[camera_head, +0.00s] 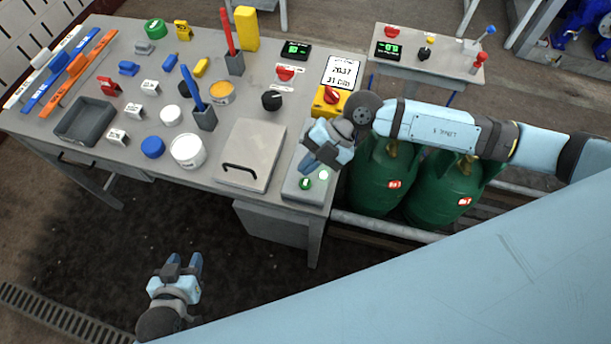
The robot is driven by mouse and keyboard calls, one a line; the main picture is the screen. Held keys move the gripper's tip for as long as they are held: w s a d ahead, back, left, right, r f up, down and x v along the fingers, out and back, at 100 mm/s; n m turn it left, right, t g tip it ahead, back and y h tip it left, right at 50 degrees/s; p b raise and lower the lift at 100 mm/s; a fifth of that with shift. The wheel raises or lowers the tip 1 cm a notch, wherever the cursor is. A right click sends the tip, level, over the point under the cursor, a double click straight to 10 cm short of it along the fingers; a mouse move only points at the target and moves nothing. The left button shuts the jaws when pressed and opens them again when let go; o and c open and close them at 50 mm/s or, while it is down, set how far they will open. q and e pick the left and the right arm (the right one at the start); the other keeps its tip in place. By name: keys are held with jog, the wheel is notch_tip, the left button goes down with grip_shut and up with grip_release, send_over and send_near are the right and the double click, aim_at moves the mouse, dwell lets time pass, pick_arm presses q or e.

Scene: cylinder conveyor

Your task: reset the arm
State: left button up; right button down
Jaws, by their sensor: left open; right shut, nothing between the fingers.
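My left gripper (184,262) is at the lower left, in front of the table and over the dark floor. Its two fingers are apart with nothing between them. My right gripper (311,166) reaches in from the right and is shut and empty. It is at the table's right edge, with its fingertips just above a grey button box (291,189). The box has a green button (306,183) and a pale round button (323,175). I cannot tell whether the fingertips touch the box.
The grey table (225,135) holds a lidded panel with a handle (252,155), a grey tray (85,120), pen cups, tubs and small blocks. Green cylinders (380,180) stand right of the table, below my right arm. A small control table (425,65) stands behind. The floor around my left gripper is clear.

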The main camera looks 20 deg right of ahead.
dwell(0.8)
jog(key=s+a+r+m+t+y+p, duration=0.1)
jog(key=a+r+m+t+y+p, duration=0.1)
jog(key=a+r+m+t+y, duration=0.5)
jog(key=d+f+m+t+h+p, duration=0.2)
jog(key=d+f+m+t+h, duration=0.3)
jog(key=d+m+t+h, duration=0.65)
jog(key=s+d+f+m+g+h, duration=0.1)
jog(key=s+d+f+m+g, duration=0.1)
jog(key=s+f+m+g, duration=0.4)
notch_tip(320, 180, down, 4)
jog(key=shift+s+d+m+h+p, duration=0.35)
jog(key=shift+s+m, duration=0.2)
jog(key=shift+s, duration=0.7)
jog(key=shift+s, duration=0.1)
